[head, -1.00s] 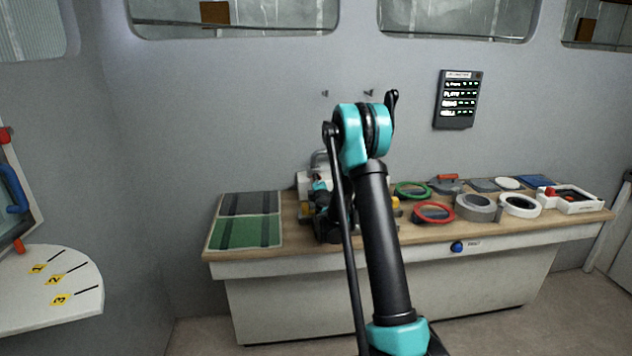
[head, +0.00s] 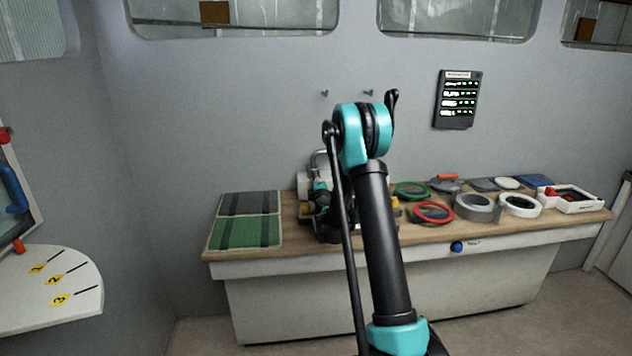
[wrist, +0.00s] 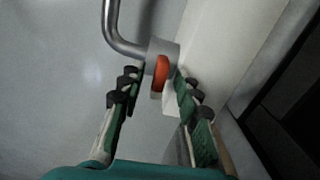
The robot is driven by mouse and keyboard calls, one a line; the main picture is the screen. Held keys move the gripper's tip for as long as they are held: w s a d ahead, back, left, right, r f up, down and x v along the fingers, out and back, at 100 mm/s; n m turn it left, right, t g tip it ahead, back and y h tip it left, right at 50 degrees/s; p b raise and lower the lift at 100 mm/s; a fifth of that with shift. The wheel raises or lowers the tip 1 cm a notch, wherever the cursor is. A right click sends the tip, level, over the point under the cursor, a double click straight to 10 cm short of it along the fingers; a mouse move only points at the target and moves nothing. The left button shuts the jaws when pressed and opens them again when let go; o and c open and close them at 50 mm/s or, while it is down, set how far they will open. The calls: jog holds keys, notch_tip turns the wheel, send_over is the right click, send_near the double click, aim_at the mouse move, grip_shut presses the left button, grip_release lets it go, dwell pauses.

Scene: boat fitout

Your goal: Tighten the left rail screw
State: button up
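I cannot tell for sure if this disc is the left rail screw. My gripper (wrist: 156,83) is open, with one finger on each side of the disc and a gap showing beside it. In the head view, the rail (head: 319,155) stands at the back of the bench, and my gripper (head: 322,200) is in front of it. My arm hides much of that spot, including the screw.
The wooden bench (head: 300,250) holds dark and green mats (head: 245,232) at left. Red (head: 433,213) and green rings (head: 411,190), grey and white rings and a white tray (head: 590,203) lie at right. A pale wall rises behind. A numbered white table (head: 85,280) stands at left.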

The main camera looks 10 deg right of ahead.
jog(key=s, duration=1.2)
